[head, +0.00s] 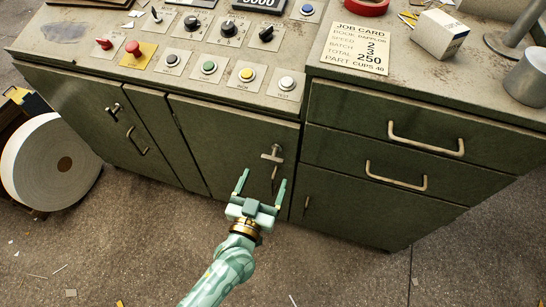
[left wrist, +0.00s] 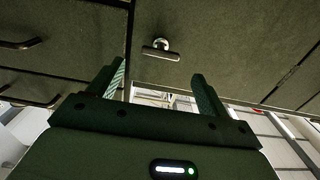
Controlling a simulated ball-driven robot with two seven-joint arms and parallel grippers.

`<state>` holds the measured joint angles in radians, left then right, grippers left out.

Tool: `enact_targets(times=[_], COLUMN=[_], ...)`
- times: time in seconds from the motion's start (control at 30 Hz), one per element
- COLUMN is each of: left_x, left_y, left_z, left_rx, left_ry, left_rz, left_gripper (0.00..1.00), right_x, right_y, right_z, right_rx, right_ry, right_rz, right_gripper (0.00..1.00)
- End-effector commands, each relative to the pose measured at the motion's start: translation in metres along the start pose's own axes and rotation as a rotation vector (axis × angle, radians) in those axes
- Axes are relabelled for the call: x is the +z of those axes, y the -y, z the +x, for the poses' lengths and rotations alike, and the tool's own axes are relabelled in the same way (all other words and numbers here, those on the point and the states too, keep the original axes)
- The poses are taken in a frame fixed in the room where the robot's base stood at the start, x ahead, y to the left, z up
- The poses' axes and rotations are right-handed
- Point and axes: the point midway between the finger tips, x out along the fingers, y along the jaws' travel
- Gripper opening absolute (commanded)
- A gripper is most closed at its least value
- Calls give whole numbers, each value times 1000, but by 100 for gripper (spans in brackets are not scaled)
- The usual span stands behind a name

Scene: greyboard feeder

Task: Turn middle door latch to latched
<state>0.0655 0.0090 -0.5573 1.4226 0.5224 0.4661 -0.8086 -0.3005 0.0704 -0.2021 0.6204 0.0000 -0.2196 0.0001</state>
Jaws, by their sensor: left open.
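The middle door (head: 225,135) is a dark green panel of the cabinet and sits closed in its frame, as far as I can tell. Its latch (head: 272,156) is a small metal T-handle near the door's upper right corner, with its bar lying roughly crosswise. The latch also shows in the left wrist view (left wrist: 161,51), ahead of and between the fingers. My left gripper (head: 263,178) is open and empty, just in front of and below the latch in the head view. Its fingers (left wrist: 158,70) appear apart from the latch. My right gripper is not in view.
The left door has its own latch (head: 114,108) and a bar handle (head: 136,141). Drawers with handles (head: 426,140) stand at the right. A control panel with buttons (head: 208,68) lies above. A large paper roll (head: 38,165) stands at far left. The floor in front is mostly clear.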

Motion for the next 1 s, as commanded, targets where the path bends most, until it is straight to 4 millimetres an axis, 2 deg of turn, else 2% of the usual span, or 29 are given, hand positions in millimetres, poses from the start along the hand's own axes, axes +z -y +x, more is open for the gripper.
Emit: enact_targets(times=[0.1, 0.2, 0.3, 0.5, 0.73, 0.77, 0.9, 0.93, 1.0], left_x=[5, 5, 4, 2, 1, 1, 1, 1, 1], left_y=[0, 0, 0, 0, 0, 0, 0, 0, 0], left_z=[30, 50, 65, 78, 79, 79, 78, 78, 78], left_rx=[-1, -1, -1, 0, 0, 0, 0, 0, 0], left_ry=[2, 2, 3, 3, 2, 2, 2, 2, 2], left_rz=[-2, -1, -1, 2, 2, 2, 2, 2, 2], left_gripper=[78, 78, 78, 78, 78, 75, 36, 33, 33], right_x=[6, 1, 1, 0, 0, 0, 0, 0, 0], right_y=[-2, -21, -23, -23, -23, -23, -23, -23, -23], right_z=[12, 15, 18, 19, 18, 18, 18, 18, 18], right_rx=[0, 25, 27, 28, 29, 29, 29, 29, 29], right_ry=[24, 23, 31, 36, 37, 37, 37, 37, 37], right_rz=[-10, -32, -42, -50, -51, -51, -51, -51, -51], right_gripper=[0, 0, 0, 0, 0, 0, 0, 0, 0])
